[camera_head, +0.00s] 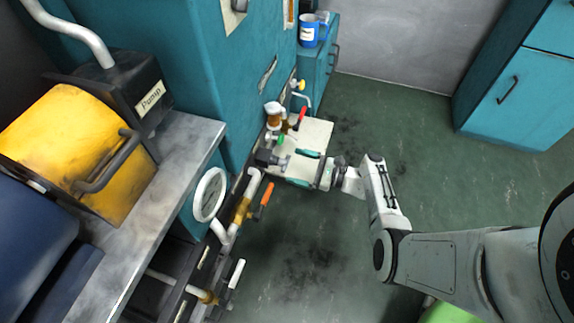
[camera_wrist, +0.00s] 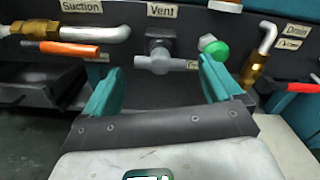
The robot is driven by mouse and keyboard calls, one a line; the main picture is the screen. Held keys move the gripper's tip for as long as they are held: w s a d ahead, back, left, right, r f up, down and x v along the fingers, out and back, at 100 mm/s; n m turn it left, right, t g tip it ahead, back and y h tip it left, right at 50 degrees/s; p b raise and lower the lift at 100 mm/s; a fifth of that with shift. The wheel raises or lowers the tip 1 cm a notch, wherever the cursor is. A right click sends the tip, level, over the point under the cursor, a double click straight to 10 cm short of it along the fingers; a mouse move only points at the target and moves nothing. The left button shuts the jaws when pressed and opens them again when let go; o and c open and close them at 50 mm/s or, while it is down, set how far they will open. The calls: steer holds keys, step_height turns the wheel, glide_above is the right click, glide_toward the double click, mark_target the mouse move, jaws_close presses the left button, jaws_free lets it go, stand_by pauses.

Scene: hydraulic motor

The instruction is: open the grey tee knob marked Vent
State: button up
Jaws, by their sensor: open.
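The grey tee knob (camera_wrist: 163,62) sits below the Vent label (camera_wrist: 162,10) in the wrist view, its bar lying roughly level. It also shows small in the head view (camera_head: 281,162), by the end of my gripper. My gripper (camera_wrist: 157,80) is open, with one teal finger on each side. The knob lies ahead of the gap between the fingers. The right end of its bar comes close to the right finger; I cannot tell whether they touch.
An orange-handled valve (camera_wrist: 60,48) is left of the knob under Suction. A green round knob (camera_wrist: 214,47) is close on the right. A red handle (camera_wrist: 300,87) is by Drain. Floor behind my arm is clear.

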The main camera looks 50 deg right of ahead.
mark_target(288, 163)
steer(key=shift+b+x, duration=0.35)
steer(key=shift+x, duration=1.55)
steer(key=c, duration=1)
